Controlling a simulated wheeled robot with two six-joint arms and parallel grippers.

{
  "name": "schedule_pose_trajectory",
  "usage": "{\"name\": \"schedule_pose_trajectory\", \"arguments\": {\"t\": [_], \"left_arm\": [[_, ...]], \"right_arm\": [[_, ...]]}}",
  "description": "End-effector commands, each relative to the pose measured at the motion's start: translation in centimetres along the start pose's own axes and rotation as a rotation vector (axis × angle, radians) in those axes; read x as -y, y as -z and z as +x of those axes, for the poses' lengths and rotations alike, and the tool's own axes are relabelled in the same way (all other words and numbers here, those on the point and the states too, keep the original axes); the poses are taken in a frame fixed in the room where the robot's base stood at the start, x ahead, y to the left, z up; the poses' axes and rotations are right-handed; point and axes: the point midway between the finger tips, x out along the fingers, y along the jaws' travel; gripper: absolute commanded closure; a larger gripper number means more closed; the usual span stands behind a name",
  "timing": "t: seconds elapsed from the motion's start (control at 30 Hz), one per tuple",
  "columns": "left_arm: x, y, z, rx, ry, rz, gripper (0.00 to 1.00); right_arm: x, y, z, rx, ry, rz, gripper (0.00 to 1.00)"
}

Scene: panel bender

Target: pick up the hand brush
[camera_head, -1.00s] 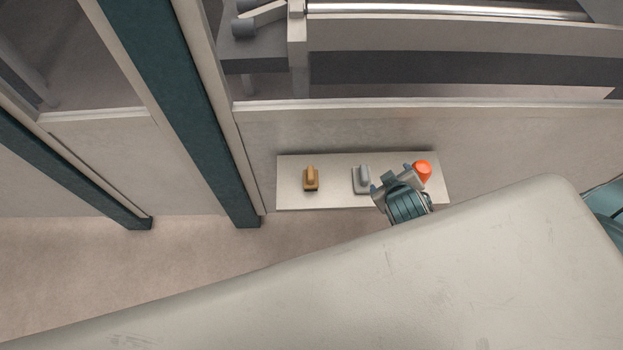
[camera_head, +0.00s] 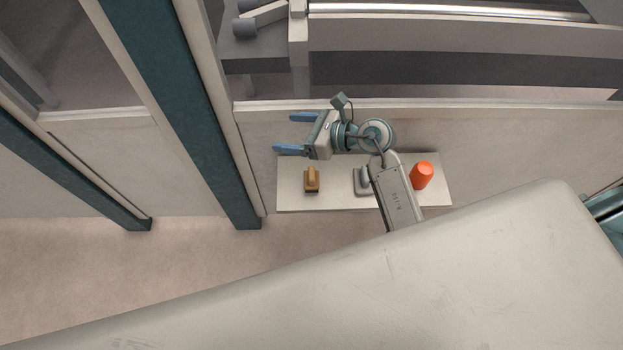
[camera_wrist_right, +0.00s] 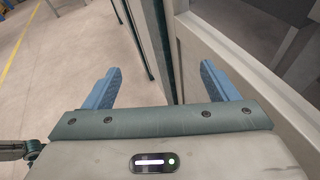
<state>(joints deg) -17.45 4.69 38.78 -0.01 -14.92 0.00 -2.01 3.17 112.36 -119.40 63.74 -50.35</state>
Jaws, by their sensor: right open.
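The hand brush appears to be the small tan block with a raised grip and dark underside (camera_head: 312,179), on the left part of a pale shelf (camera_head: 340,203). My right gripper (camera_head: 283,132) is open and empty, its blue fingers pointing left. In the head view it shows just above and left of the tan brush, apart from it. The right wrist view shows the open fingers (camera_wrist_right: 160,68) with only floor and panels beyond; no brush shows there. My left gripper is not in view.
A grey block with a grip (camera_head: 362,182) sits mid-shelf, partly hidden by my right arm. An orange cup-like object (camera_head: 421,175) stands at the right. A dark teal post (camera_head: 190,110) rises left of the shelf, and a machine wall (camera_head: 480,140) runs behind it.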

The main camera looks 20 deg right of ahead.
Motion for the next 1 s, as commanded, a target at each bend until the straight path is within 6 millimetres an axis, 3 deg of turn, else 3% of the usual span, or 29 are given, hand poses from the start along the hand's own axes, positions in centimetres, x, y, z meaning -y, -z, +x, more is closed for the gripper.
{"name": "schedule_pose_trajectory", "arguments": {"t": [0.07,0.2,0.4,0.53,0.8,1.0], "left_arm": [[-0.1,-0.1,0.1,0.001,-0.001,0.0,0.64],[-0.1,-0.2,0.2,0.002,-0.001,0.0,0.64],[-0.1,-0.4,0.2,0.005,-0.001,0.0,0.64],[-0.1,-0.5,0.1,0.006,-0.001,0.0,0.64],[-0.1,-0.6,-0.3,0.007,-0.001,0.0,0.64],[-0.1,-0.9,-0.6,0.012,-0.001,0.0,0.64]], "right_arm": [[0.3,2.9,0.3,-0.207,-0.049,-0.13,0.2],[1.3,7.4,-1.2,-0.535,-0.133,-0.272,0.2],[2.3,10.3,-4.0,-0.814,-0.212,-0.334,0.2],[2.3,11.3,-4.3,-0.873,-0.231,-0.336,0.2],[2.1,14.5,-1.8,-0.877,-0.233,-0.335,0.2],[2.0,15.6,-0.9,-0.878,-0.233,-0.335,0.2]]}}
